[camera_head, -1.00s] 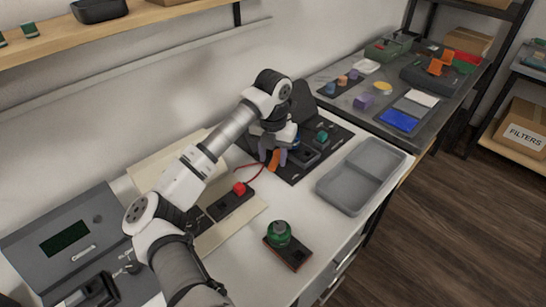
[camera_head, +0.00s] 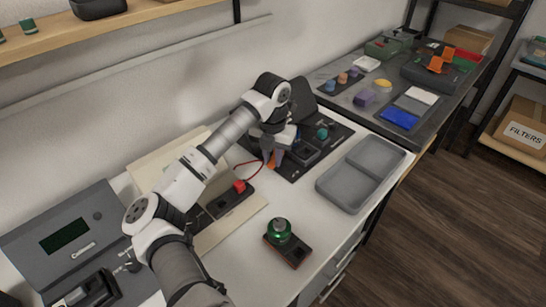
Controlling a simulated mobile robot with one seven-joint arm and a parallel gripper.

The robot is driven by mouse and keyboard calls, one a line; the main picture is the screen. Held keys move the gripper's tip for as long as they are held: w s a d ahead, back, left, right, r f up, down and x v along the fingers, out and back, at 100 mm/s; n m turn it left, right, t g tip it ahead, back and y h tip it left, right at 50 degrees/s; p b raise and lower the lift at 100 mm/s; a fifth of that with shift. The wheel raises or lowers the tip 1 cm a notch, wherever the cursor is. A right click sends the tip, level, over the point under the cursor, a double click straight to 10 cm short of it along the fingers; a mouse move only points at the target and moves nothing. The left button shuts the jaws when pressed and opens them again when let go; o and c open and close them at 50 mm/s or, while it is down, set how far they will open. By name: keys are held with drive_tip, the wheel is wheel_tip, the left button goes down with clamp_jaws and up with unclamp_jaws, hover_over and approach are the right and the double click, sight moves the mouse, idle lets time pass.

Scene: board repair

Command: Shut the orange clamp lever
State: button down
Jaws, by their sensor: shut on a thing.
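The orange clamp lever (camera_head: 271,161) stands on the dark fixture on the white bench, partly hidden by my gripper (camera_head: 276,157). My gripper points down over the fixture with its fingers at the lever. It is shut on the orange lever, though the exact contact is small and partly covered. The dark fixture mat (camera_head: 290,176) lies under it, with a dark block (camera_head: 303,152) just right of the fingers and a teal knob (camera_head: 322,134) further right.
A grey two-part tray (camera_head: 346,193) lies right of the fixture. A red plug (camera_head: 240,186) with a red cable sits on a dark strip to the left. A green-topped device (camera_head: 279,231) stands near the bench's front. Bare white bench lies between them.

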sight(270, 160)
drive_tip(key=shift+w+a+f+m+b, duration=0.15)
drive_tip(key=shift+a+m+b, duration=0.15)
drive_tip(key=shift+m+b, duration=0.35)
drive_tip(key=shift+a+r+m, duration=0.1)
drive_tip(key=shift+r+m, duration=0.1)
drive_tip(key=shift+m, duration=0.15)
drive_tip(key=c, duration=1.3)
unclamp_jaws()
wheel_tip(270, 160, up, 14)
drive_tip(key=shift+f+b, duration=0.1)
drive_tip(key=shift+b, duration=0.65)
